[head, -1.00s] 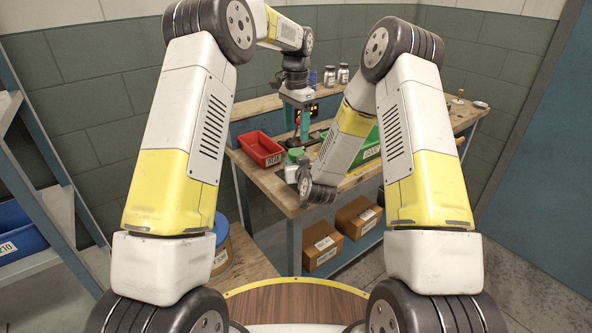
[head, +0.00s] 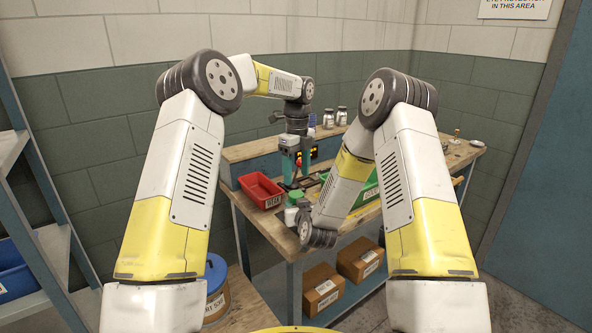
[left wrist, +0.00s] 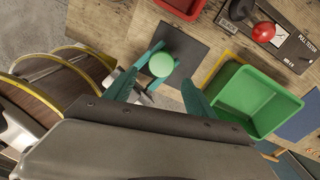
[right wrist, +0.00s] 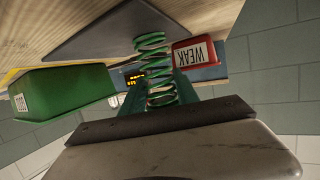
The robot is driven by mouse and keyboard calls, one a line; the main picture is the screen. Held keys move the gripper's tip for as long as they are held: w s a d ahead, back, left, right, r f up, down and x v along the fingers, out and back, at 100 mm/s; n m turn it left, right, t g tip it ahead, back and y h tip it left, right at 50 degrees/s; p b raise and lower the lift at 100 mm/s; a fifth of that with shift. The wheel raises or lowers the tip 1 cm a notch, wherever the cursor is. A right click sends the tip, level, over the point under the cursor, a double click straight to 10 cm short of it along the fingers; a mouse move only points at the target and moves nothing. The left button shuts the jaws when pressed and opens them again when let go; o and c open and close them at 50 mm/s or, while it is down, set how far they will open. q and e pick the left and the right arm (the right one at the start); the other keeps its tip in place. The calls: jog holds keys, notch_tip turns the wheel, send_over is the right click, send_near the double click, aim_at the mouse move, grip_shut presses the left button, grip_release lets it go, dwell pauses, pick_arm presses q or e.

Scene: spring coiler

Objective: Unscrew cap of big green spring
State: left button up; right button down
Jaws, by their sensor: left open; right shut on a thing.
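The green spring (right wrist: 153,65) stands upright between my right gripper's teal fingers in the right wrist view. My right gripper (right wrist: 160,88) is shut on it; in the head view my right arm partly hides that grip. The round pale green cap (left wrist: 161,63) sits on top of the spring, seen from above in the left wrist view. It also shows in the head view (head: 295,196). My left gripper (head: 294,177) is open above the cap and points down. In the left wrist view its two fingers lie on either side of the cap, apart from it.
A dark grey mat (left wrist: 190,45) lies on the wooden workbench beneath the spring. A red bin (head: 260,190) labelled WEAK stands left of it. A green bin (left wrist: 258,92) and a pull tester (left wrist: 285,45) with a red knob are nearby. Jars (head: 341,115) stand at the back.

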aim_at(296, 193)
pick_arm(q)
jog(key=m, duration=0.5)
jog(key=shift+r, duration=0.1)
jog(key=m, duration=0.6)
jog(key=shift+w+a+r, duration=0.1)
jog(key=shift+w+r, duration=0.05)
jog(key=shift+r, duration=0.15)
jog(key=shift+m, duration=0.3)
jog(key=shift+f, duration=3.95)
